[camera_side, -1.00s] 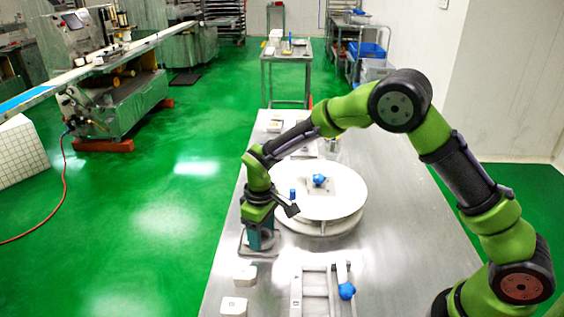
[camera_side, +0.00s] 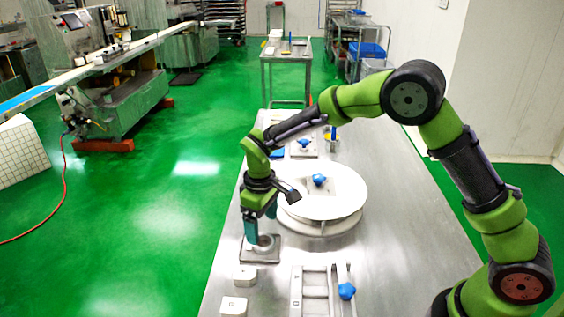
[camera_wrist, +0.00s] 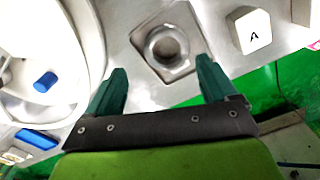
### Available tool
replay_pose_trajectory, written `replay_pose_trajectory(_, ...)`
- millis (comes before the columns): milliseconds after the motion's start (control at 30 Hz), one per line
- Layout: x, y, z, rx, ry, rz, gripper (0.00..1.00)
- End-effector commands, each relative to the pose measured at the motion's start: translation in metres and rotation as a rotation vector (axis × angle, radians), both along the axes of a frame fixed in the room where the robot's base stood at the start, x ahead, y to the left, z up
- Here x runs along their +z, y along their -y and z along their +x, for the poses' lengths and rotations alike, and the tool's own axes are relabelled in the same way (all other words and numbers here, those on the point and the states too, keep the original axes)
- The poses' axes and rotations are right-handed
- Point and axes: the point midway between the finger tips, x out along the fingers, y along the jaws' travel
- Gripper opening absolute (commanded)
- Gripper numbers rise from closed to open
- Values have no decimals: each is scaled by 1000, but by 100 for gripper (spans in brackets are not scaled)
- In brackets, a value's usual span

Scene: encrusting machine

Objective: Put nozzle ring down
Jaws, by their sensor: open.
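The nozzle ring (camera_wrist: 167,47) is a grey metal ring. It sits in a square metal tray (camera_wrist: 143,35) on the table, and it also shows in the side view (camera_side: 264,243), on the tray (camera_side: 262,257) near the table's left edge. My gripper (camera_wrist: 160,82) is open, with its two green fingers spread apart. In the wrist view the ring lies ahead of the fingertips and between their lines, with nothing between the fingers. In the side view my gripper (camera_side: 262,228) is just above the ring, and a finger partly overlaps it.
A white round turntable (camera_side: 335,204) with a blue-knobbed part (camera_side: 319,180) stands right of my gripper. White blocks (camera_side: 245,274) lie in front, one marked A (camera_wrist: 252,30). A metal frame (camera_side: 313,289) and a blue-knobbed piece (camera_side: 346,290) lie at front right. The table's right side is clear.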

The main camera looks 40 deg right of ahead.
Motion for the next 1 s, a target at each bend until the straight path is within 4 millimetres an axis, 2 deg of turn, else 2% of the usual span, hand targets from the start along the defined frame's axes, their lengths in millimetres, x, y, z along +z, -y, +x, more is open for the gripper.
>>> replay_pose_trajectory(33, 14, 0, 1, -1, 6, 1, 86)
replay_pose_trajectory(200, 51, 0, 2, -1, 8, 1, 86)
replay_pose_trajectory(300, 67, 0, 2, -1, 8, 2, 86)
replay_pose_trajectory(533, 90, 3, -1, -15, 16, 8, 86)
replay_pose_trajectory(633, 112, 13, -12, -61, 54, 33, 86)
replay_pose_trajectory(767, 154, 34, -43, -172, 136, 93, 86)
replay_pose_trajectory(800, 165, 42, -56, -215, 166, 116, 86)
replay_pose_trajectory(900, 189, 58, -90, -317, 240, 171, 86)
replay_pose_trajectory(1000, 205, 72, -125, -417, 315, 228, 86)
